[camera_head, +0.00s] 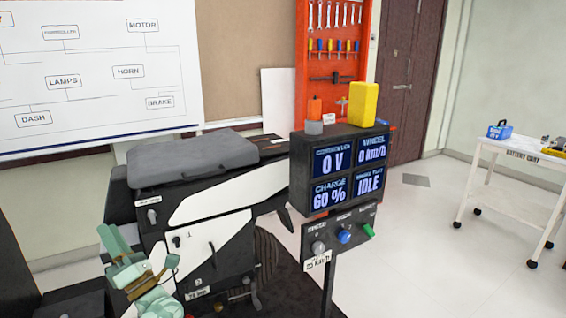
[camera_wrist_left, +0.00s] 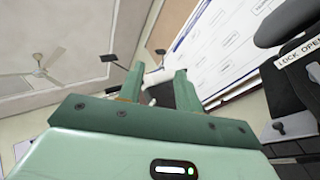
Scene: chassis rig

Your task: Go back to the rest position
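My left gripper (camera_head: 141,254) is pale green and shows at the lower left of the head view, in front of the chassis rig's side. In the left wrist view its two fingers (camera_wrist_left: 160,78) stand apart with a gap between them. I see nothing held, though a white part shows in or beyond the gap. The chassis rig (camera_head: 205,245) is black with white panels and a grey seat (camera_head: 190,158) on top. I cannot tell whether the gripper touches the rig. My right gripper is in neither view.
A display box (camera_head: 297,170) reads 0 V, 0 km/h, 60 % and IDLE. A control panel (camera_head: 340,236) with knobs sits below it on a post. A yellow block (camera_head: 363,104) stands on the box. A white wheeled cart (camera_head: 520,152) stands right; the floor (camera_head: 420,235) between is clear.

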